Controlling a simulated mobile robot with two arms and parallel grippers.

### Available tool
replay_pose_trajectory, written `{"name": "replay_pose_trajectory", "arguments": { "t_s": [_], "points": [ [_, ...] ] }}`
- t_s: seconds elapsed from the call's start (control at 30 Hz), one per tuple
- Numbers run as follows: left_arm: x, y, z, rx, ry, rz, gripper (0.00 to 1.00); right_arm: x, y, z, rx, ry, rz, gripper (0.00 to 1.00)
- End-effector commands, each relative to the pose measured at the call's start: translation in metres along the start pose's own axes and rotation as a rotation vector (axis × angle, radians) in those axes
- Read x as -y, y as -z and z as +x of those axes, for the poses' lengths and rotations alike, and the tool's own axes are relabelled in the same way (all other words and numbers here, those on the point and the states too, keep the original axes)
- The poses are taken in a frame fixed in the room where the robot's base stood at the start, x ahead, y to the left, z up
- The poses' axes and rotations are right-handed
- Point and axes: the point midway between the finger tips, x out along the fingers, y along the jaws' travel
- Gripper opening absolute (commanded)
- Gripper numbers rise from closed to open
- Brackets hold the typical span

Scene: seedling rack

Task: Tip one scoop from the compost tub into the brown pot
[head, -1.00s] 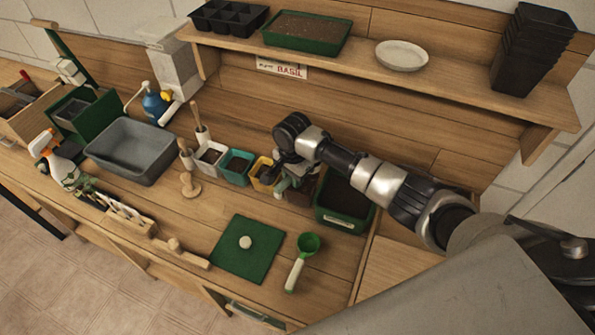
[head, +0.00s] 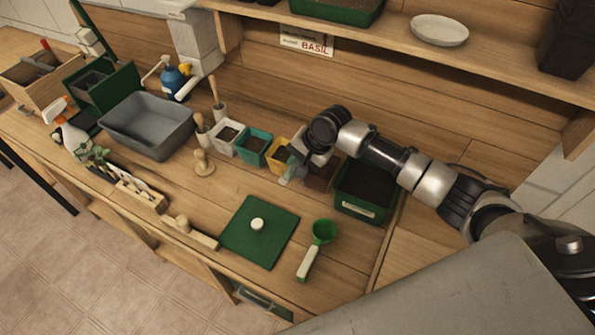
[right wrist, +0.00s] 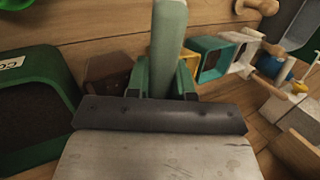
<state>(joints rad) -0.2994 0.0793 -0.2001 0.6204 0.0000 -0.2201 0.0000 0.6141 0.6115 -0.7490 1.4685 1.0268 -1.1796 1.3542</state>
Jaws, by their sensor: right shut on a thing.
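The compost tub (head: 352,209) is a green, labelled box of dark compost on the bench; it also shows at the left of the right wrist view (right wrist: 30,131). The brown pot (head: 321,174) stands just left of it, partly hidden by my right arm, and shows in the right wrist view (right wrist: 101,70). A green scoop (head: 315,245) with a cream handle lies on the bench in front of the tub. My right gripper (right wrist: 166,78) is shut on a pale green rod-like thing (right wrist: 168,35), beside the brown pot. My left gripper is not in view.
A yellow pot (head: 275,163), a teal pot (head: 253,150) and a white pot (head: 226,138) stand in a row left of my right gripper. A green mat (head: 260,240) with a pale knob lies in front. A grey basin (head: 150,128) stands further left. A shelf (head: 480,65) overhangs the back.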

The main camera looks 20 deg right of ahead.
Motion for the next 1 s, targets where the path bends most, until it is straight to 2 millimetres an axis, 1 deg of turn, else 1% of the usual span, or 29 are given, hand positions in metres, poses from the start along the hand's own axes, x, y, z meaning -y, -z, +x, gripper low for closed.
{"name": "replay_pose_trajectory", "arguments": {
  "t_s": [0.03, 0.1, 0.27, 0.33, 0.43, 0.5, 0.6, 0.8, 1.0],
  "points": [
    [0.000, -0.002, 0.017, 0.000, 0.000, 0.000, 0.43, -0.004, 0.002, 0.007, 0.007, 0.037, 0.002, 0.00],
    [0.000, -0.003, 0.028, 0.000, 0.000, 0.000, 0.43, -0.003, 0.001, 0.004, 0.018, 0.091, 0.005, 0.00],
    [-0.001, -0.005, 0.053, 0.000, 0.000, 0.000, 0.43, -0.002, 0.001, 0.002, 0.041, 0.192, 0.012, 0.00],
    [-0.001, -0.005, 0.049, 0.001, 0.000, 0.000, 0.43, -0.004, 0.002, -0.005, 0.061, 0.301, 0.043, 0.00],
    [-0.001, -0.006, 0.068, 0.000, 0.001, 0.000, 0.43, -0.007, 0.004, -0.005, 0.087, 0.474, 0.078, 0.00],
    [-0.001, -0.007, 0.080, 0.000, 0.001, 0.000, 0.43, -0.006, 0.005, -0.008, 0.099, 0.570, 0.094, 0.00],
    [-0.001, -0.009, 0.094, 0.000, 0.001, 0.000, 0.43, -0.006, 0.007, -0.012, 0.112, 0.667, 0.113, 0.00],
    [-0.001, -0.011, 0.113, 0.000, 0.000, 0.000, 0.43, -0.005, 0.008, -0.019, 0.129, 0.785, 0.137, 0.00],
    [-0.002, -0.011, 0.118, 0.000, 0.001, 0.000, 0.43, -0.004, 0.009, -0.024, 0.134, 0.831, 0.145, 0.00]
  ]
}}
